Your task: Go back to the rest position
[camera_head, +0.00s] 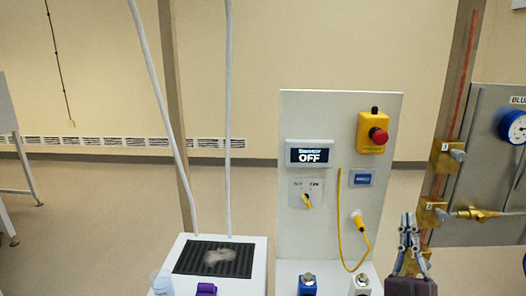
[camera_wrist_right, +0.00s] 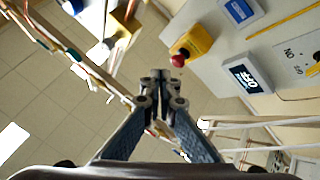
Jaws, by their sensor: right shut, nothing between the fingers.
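My right gripper (camera_head: 408,220) stands upright at the lower right of the head view, in front of the gap between the white control panel and the grey valve panel. Its fingers are together with nothing between them. In the right wrist view its closed fingertips (camera_wrist_right: 161,76) point up the picture, with floor tiles behind them and no object at the tips. My left gripper is not in either view.
The white control panel (camera_head: 318,130) carries a display reading OFF (camera_head: 310,154), a red emergency button (camera_head: 378,135), a rotary switch (camera_head: 307,201) and a yellow cable (camera_head: 341,225). Brass valves (camera_head: 445,157) stand at the right. A dark mat (camera_head: 190,258) lies on the white bench.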

